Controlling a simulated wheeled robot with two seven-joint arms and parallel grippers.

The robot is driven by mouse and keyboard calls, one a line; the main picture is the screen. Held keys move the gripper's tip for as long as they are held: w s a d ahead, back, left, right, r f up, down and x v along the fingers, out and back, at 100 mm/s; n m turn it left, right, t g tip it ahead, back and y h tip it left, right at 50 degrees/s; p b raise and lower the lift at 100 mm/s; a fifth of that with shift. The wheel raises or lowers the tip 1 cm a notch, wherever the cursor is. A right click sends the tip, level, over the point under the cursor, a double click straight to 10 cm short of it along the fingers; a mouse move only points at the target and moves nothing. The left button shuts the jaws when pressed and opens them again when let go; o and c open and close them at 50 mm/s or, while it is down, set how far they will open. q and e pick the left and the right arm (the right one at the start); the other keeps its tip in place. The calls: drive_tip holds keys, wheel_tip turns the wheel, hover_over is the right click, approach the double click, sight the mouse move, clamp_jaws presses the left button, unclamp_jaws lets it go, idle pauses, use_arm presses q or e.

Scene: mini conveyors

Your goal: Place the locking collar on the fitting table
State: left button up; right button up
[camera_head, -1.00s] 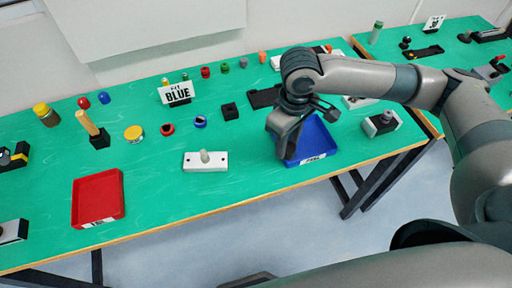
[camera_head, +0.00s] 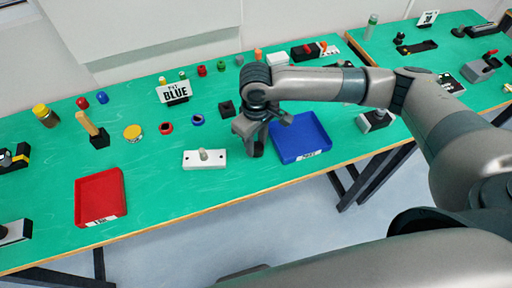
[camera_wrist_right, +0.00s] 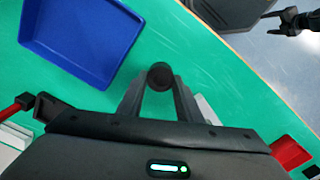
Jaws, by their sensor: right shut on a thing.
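My right gripper (camera_head: 256,152) is shut on a small dark round piece (camera_wrist_right: 160,76), which shows between its fingertips in the right wrist view. I cannot make out a hole in it, or tell for sure that it is the locking collar. The gripper points down over the green table (camera_head: 232,190), between the blue tray and a white plate with a grey peg (camera_head: 205,158). A red ring (camera_head: 166,128) and a blue ring (camera_head: 198,119) lie farther back. My left gripper (camera_wrist_right: 292,20) seems to show at the wrist view's top right, its jaws unclear.
The blue tray (camera_head: 319,150) looks empty, right beside the gripper; a red tray (camera_head: 122,206) lies at the left. Bare green surface lies between the red tray and plate.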

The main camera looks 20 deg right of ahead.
wheel_tip(320, 180, down, 3)
drive_tip(key=shift+r+p, duration=0.1)
drive_tip(key=shift+p, duration=0.45)
drive_tip(key=shift+f, duration=0.25)
drive_tip(key=o, duration=1)
drive_tip(key=shift+f, duration=0.1)
drive_tip(key=shift+o, duration=0.2)
drive_tip(key=shift+r, duration=0.55)
wheel_tip(320, 180, up, 11)
drive_tip(key=b, duration=0.3)
drive_tip(key=shift+r, duration=0.1)
